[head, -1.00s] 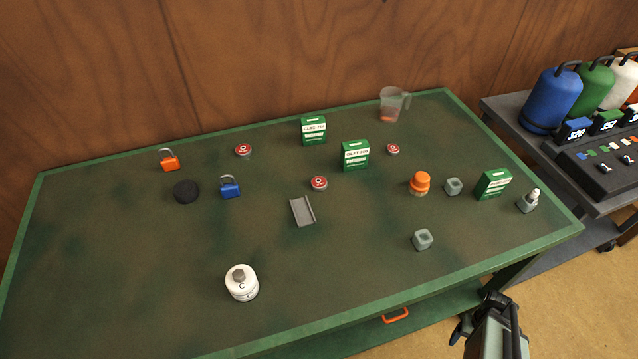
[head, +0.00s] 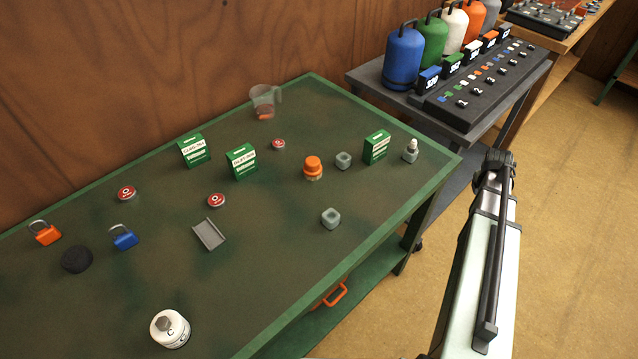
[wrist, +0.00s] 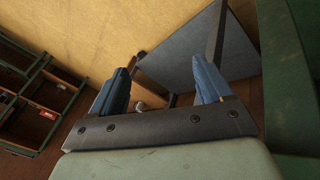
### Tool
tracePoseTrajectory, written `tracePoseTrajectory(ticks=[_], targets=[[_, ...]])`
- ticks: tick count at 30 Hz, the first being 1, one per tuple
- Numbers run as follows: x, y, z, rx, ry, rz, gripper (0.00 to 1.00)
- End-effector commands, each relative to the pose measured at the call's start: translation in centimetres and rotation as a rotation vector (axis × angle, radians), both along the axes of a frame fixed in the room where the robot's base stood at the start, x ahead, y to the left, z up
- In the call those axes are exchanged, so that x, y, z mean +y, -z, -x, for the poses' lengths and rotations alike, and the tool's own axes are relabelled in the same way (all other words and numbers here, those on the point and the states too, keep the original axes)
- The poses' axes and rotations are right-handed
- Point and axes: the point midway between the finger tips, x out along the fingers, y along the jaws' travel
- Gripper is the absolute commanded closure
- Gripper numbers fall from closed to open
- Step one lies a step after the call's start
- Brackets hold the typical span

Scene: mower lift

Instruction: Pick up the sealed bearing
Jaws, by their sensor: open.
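Three small round red-and-white discs with pale rims lie flat on the green bench (head: 290,255) in the head view: a left one (head: 126,192), a middle one (head: 216,200) and a far right one (head: 278,144). They look most like sealed bearings, but I cannot tell which, if any, is the sealed bearing. My gripper (wrist: 165,80) is open in the wrist view, with two blue fingers wide apart and nothing between them. My arm stands right of the bench, away from the discs. No disc shows in the wrist view.
Green boxes (head: 241,162), padlocks (head: 123,237), a grey tray (head: 208,234), an orange-capped jar (head: 313,168), grey blocks (head: 330,218) and a white canister (head: 170,328) stand on the bench. A side table (head: 372,87) holds coloured bottles. Open floor (head: 575,200) lies right.

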Motion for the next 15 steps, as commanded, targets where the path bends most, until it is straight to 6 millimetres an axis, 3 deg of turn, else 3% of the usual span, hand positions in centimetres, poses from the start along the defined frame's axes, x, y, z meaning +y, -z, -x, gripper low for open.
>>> tracePoseTrajectory(ticks=[1,3,8,15], targets=[[-0.6,-2.1,-2.5,-0.046,-0.017,0.023,0.21],[-1.0,-5.0,-5.2,-0.109,-0.043,0.053,0.21],[-1.1,-11.6,-10.9,-0.247,-0.099,0.118,0.21],[0.9,-22.5,-18.5,-0.442,-0.184,0.2,0.21]])
